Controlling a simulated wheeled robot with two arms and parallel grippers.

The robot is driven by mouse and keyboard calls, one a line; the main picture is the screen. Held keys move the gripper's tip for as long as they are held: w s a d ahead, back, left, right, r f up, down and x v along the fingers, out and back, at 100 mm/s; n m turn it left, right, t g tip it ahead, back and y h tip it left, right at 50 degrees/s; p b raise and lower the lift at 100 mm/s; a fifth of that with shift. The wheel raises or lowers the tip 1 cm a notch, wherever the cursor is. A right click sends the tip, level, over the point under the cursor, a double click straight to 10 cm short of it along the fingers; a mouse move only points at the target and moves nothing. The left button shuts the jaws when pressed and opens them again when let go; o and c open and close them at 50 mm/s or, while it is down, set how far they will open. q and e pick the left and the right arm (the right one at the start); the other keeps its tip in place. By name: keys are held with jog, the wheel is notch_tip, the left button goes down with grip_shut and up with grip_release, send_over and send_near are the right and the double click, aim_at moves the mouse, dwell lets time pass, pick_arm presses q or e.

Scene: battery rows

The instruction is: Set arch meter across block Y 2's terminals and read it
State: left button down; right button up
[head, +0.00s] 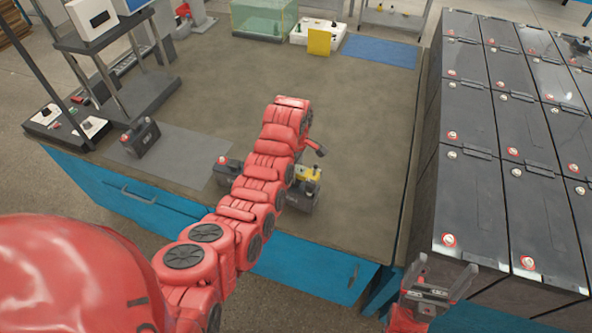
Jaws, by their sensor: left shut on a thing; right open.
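My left arm reaches across the bench, and its gripper (317,149) is mostly hidden behind the forearm. It is shut, apparently on the yellow arch meter (309,173), which shows at a dark block (302,195) on the bench. I cannot tell whether the meter touches the terminals, and its reading is not visible. Another dark block part (224,174) shows left of the arm; whether it is the same block is hidden. My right gripper (437,277) is open and empty beside the large battery rows (480,185). No block label is legible, so I cannot pick out Y 2.
A small dark battery (143,138) stands on a grey mat (180,150) at the left. A stand (115,85), a glass tank (263,18), a white tray (310,35) and a blue mat (380,51) sit further back. The bench (355,110) right of my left arm is clear.

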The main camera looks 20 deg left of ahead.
pick_arm(q)
jog(key=shift+b, duration=0.3)
dwell(0.4)
jog(key=shift+f+b, duration=0.7)
jog(key=shift+f, duration=0.45)
jog(key=shift+c, duration=1.2)
grip_release()
